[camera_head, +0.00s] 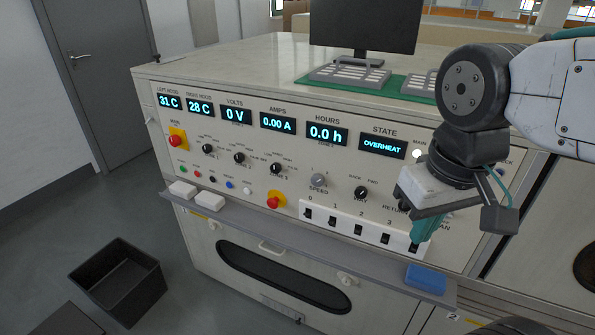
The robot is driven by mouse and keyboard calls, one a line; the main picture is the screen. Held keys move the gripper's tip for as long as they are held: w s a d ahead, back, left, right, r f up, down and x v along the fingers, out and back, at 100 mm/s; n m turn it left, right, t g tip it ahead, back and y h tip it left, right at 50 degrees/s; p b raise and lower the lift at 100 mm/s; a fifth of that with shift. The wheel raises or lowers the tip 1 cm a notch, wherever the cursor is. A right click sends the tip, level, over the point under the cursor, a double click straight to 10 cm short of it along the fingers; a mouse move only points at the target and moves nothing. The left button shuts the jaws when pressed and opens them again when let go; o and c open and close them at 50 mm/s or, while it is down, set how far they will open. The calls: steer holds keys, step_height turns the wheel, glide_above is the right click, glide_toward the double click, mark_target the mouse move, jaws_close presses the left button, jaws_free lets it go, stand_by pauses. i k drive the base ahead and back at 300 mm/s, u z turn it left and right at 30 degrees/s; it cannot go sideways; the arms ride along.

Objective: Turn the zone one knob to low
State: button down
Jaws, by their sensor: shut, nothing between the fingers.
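Three black selector knobs sit in a sloping row on the left half of the cream panel: a left knob (208,148), a middle knob (239,157) and a right knob (275,169). Their labels are too small to read surely, so I cannot tell which is zone one or where each points. My gripper (421,232) is shut and empty, pointing down in front of the panel's right part. It is well to the right of the three knobs and touches none of them. My arm hides part of the panel's right end.
Lit displays run above the knobs; the state display (382,145) reads OVERHEAT. A grey speed knob (318,180), a black knob (361,193), a red-and-yellow button (275,200) and a white switch strip (345,225) lie between. A ledge below carries white blocks (183,189) and a blue block (426,278).

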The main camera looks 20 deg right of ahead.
mark_target(207, 148)
steer(key=z, duration=0.1)
steer(key=k, duration=0.2)
steer(key=u, duration=0.7)
steer(key=i, duration=1)
steer(key=u, duration=0.25)
